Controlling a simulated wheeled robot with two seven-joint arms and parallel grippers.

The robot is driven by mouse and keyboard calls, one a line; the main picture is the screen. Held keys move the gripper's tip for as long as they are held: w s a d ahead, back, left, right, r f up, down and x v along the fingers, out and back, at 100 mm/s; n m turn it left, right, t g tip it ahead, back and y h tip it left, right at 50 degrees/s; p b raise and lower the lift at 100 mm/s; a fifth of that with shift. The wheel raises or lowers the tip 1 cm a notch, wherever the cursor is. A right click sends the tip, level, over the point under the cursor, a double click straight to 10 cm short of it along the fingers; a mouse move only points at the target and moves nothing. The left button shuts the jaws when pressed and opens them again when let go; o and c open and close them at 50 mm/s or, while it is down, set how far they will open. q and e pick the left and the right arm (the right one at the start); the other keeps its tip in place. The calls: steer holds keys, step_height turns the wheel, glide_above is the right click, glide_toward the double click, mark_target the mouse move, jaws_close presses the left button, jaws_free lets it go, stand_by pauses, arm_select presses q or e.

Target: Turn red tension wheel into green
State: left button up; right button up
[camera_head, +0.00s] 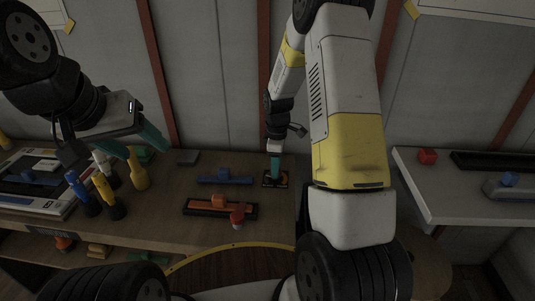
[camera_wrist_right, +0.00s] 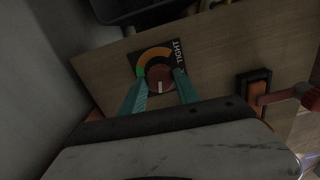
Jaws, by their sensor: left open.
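The red tension wheel (camera_wrist_right: 160,80) shows in the right wrist view, a round knob with a white pointer mark toward the lower edge of the picture. It sits on a black plate (camera_wrist_right: 176,50) lettered "TIGHT", with a coloured arc from green at left to orange at top. My right gripper (camera_wrist_right: 160,76) has its teal fingers on either side of the wheel; I cannot tell whether they press on it. In the head view my right gripper (camera_head: 275,178) points down at the plate (camera_head: 285,180), hiding most of the wheel. My left gripper (camera_head: 147,145) is open and empty above the bench.
Blue and yellow tools (camera_head: 105,190) stand at the bench's left. A blue part (camera_head: 225,180) and a dark tray (camera_head: 194,210) with an orange block lie near the plate, with a red-topped piece (camera_head: 237,217) beside it. A separate white table (camera_head: 430,190) stands at right.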

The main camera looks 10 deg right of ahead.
jaws_close()
steer(key=m, duration=0.4)
steer(key=shift+m, duration=0.4)
steer(key=m, duration=0.4)
steer(key=shift+m, duration=0.3)
steer(key=m, duration=0.4)
steer(key=shift+m, duration=2.1)
